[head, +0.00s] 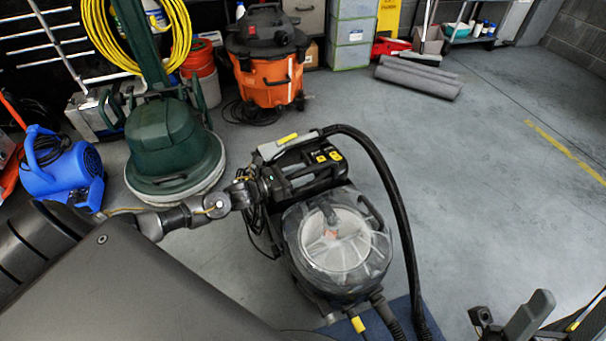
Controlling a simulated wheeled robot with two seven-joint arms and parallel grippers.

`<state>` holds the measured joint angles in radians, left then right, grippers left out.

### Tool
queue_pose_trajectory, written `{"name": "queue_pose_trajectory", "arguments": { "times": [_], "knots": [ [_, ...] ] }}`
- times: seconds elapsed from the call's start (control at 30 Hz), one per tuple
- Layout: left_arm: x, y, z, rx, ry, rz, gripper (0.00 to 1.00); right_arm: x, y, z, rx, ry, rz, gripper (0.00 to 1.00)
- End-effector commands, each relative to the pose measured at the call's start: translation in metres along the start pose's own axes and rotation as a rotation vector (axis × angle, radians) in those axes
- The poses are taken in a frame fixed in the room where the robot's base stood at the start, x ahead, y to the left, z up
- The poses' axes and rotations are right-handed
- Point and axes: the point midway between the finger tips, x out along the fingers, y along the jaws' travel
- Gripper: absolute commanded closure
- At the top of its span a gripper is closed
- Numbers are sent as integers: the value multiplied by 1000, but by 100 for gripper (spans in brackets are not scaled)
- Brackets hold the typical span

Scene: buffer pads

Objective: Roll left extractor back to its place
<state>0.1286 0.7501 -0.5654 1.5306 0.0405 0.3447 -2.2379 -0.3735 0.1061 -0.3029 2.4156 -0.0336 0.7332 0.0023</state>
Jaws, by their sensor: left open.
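The extractor (337,250) is a black wheeled machine with a clear domed tank, in the middle of the head view. A black hose arches over its right side. Its upper handle bar (290,145) has a grey and yellow top. My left gripper (258,188) is open at the left side of the extractor's handle frame. Its fingers are small and dark against the black machine, so I cannot tell whether they touch it. My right gripper (505,320) shows only in part at the bottom right edge; its jaws are unclear.
A blue mat (400,318) lies partly under the extractor. A green floor machine (172,150), a blue blower (62,170) and an orange vacuum (268,65) stand behind and left. Grey rolls (420,78) lie at the back. The floor to the right is clear.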

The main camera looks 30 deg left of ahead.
Motion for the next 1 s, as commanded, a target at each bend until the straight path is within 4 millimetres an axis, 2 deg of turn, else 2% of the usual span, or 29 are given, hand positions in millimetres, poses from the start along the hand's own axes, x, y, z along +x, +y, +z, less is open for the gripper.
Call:
{"name": "queue_pose_trajectory", "arguments": {
  "times": [0.13, 0.4, 0.73, 1.0],
  "knots": [
    [8, 0, 0, -1, 0, -1, 55, -1, 1, -3, -4, 24, 3, 43],
    [9, 0, 0, -1, 0, -1, 55, -1, 1, -4, -5, 29, 4, 43],
    [8, 0, 0, -1, 0, -1, 98, -1, 1, -4, -4, 29, 4, 43],
    [8, 1, 0, -1, 0, -1, 100, -2, 1, -4, -5, 31, 5, 43]
  ]
}}
